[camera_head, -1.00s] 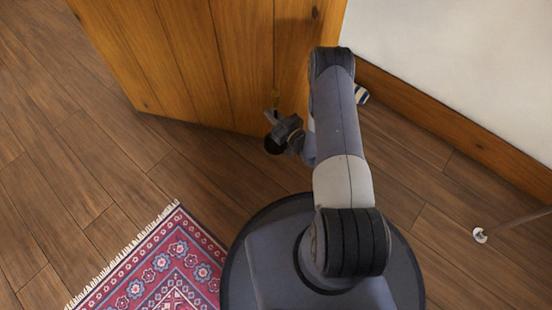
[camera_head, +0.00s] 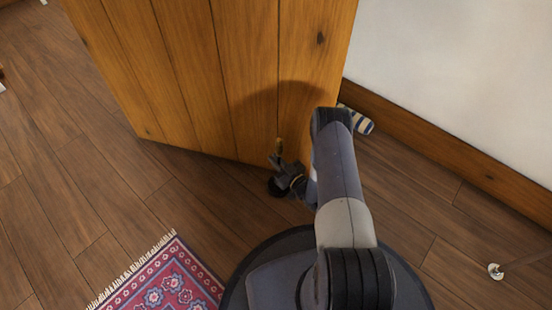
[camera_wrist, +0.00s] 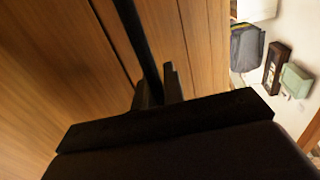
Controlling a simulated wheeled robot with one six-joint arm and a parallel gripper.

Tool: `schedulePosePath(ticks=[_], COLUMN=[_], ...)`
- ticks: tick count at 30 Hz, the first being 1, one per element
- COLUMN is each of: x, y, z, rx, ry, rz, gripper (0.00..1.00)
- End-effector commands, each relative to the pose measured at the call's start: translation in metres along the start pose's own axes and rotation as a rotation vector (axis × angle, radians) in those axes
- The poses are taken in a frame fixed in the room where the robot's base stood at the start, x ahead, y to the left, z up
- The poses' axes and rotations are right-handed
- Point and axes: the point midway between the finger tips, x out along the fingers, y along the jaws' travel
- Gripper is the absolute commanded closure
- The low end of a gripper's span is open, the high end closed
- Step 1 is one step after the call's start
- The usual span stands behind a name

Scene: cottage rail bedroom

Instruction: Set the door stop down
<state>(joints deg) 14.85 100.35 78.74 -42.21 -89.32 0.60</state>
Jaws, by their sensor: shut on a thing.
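My gripper (camera_head: 277,160) is low beside the wooden door (camera_head: 190,70), near its bottom edge. Only a small part of the piece shows above the fingers. I cannot tell whether the piece touches the door or the floor.
A blue, cream and yellow striped thing (camera_head: 357,120) lies behind the door by the skirting board (camera_head: 440,145). A red patterned rug (camera_head: 170,285) lies at the lower left. The plank floor at the left is clear.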

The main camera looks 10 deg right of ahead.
Motion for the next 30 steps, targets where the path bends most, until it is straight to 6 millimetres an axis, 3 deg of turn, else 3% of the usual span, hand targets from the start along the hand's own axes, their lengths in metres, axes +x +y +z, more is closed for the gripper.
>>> schedulePosePath(ticks=[13, 14, 21, 30], x=[0.0011, 0.0002, 0.0001, 0.0001], y=[0.001, 0.0002, 0.0001, 0.0001], z=[0.0056, 0.008, 0.0079, 0.0069], rx=[-0.002, 0.0, 0.0, 0.0], ry=[0.007, 0.001, 0.0, 0.0], rz=[0.0, 0.0, 0.0, 0.0], gripper=[1.0, 0.88, 0.68, 0.68])
